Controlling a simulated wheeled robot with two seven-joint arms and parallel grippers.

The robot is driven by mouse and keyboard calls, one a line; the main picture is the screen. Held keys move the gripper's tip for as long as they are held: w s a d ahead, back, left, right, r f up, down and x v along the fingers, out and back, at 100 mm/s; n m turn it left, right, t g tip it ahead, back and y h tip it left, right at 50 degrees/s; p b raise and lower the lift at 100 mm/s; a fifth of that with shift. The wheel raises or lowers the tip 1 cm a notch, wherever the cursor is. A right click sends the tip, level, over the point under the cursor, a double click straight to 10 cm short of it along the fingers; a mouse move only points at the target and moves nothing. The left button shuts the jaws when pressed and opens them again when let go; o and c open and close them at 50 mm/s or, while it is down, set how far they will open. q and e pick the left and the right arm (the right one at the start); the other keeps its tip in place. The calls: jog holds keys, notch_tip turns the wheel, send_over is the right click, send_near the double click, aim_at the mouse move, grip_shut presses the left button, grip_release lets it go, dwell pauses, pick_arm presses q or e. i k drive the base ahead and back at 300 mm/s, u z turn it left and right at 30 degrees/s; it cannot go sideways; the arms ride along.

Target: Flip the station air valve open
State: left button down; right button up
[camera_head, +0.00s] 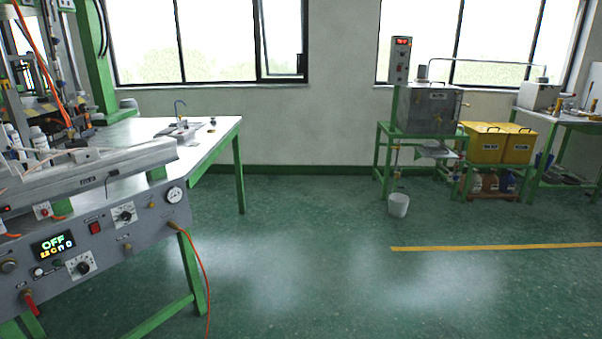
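The wax injection station (140,215) stands at the left, its sloped grey control panel facing the room. A red lever handle (29,302) hangs from the panel's lower left corner and points down and slightly right; it looks like the air valve, but its label is unreadable. A round pressure gauge (174,194) sits at the panel's right end, and its reading is too small to tell. A display (54,245) on the panel reads OFF. Neither of my grippers is in view.
An orange hose (202,265) runs from the panel's right end to the floor. A green-legged table (215,140) adjoins the station. The middle floor is clear.

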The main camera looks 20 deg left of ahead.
aim_at(28, 298)
jog(key=u, duration=0.7)
jog(key=i, duration=1.55)
jog(key=u, duration=1.8)
jog(key=i, duration=0.8)
jog(key=u, duration=0.5)
